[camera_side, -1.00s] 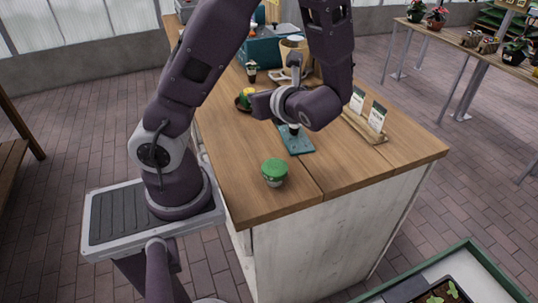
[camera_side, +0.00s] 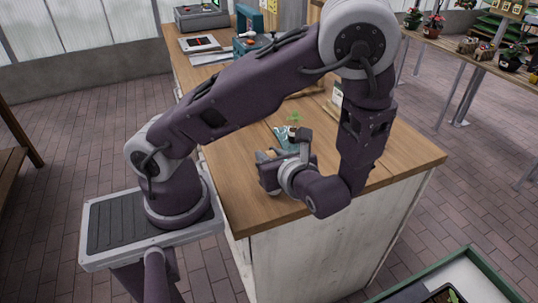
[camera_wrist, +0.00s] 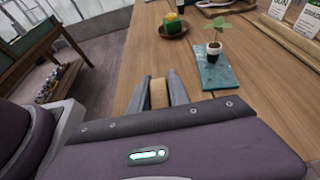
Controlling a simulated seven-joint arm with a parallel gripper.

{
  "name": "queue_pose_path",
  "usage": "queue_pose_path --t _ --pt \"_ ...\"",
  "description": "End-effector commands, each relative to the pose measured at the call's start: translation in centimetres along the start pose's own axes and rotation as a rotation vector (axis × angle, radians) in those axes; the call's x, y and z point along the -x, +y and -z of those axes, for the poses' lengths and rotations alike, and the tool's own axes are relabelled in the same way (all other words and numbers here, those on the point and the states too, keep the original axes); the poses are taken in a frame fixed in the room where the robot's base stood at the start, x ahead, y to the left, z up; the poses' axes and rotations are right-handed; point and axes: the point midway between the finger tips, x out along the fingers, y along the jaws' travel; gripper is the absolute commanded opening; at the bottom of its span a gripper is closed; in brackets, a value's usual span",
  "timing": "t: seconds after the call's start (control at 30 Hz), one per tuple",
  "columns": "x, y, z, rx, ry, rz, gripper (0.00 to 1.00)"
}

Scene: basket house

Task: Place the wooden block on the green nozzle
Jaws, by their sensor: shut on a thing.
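My gripper (camera_side: 268,162) is low over the near part of the wooden table, in front of the teal tile. In the wrist view my gripper (camera_wrist: 158,92) has its two grey fingers shut on a tan wooden block (camera_wrist: 158,94). The block's lower part and what is under it are hidden. I cannot pick out the green nozzle in either view now. In the side view my gripper and wrist cover the spot where a small green-topped jar stood earlier, so I cannot tell how the block stands to it.
A teal tile (camera_wrist: 213,75) lies flat beyond the gripper, with a small potted seedling (camera_wrist: 215,50) on it. A dark bowl (camera_wrist: 173,30) with a yellow and green thing stands farther back. Card holders are at the far right of the wrist view. The table's near right area (camera_side: 400,160) is clear.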

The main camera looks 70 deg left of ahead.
Motion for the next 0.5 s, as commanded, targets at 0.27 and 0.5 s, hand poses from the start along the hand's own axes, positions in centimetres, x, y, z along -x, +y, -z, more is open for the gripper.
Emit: queue_pose_path --t 0.27,0.5 --pt "-0.10 -0.01 0.23 0.000 0.000 0.000 0.44" --pt "-0.09 -0.01 0.22 0.000 0.000 0.000 0.44"
